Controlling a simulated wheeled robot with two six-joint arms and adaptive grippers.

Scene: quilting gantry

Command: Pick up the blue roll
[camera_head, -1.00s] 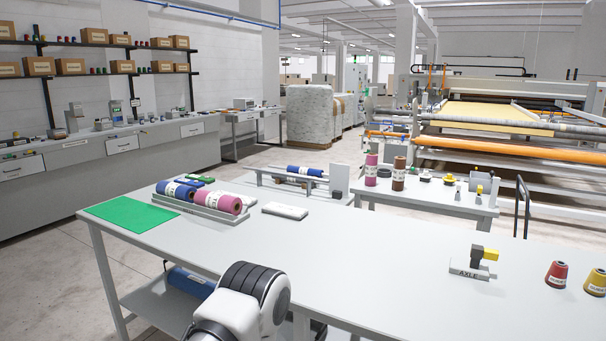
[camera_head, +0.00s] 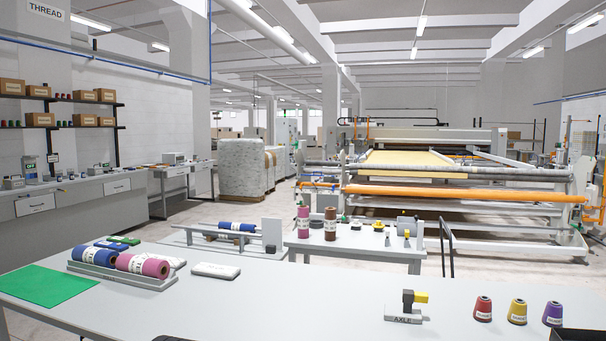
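A blue roll (camera_head: 92,256) with a white label lies in a grey tray (camera_head: 128,277) on the near table, at the left. A pink roll (camera_head: 145,265) lies in the same tray, to its right. Another blue roll (camera_head: 236,227) lies on a low rack behind the near table. Neither of my grippers is in view.
On the near table (camera_head: 280,300) are a green mat (camera_head: 45,287), a white block (camera_head: 215,270), an axle stand (camera_head: 404,308) and red, yellow and purple cones (camera_head: 483,309). The table's middle is clear. A dark object (camera_head: 585,335) is cut off at bottom right.

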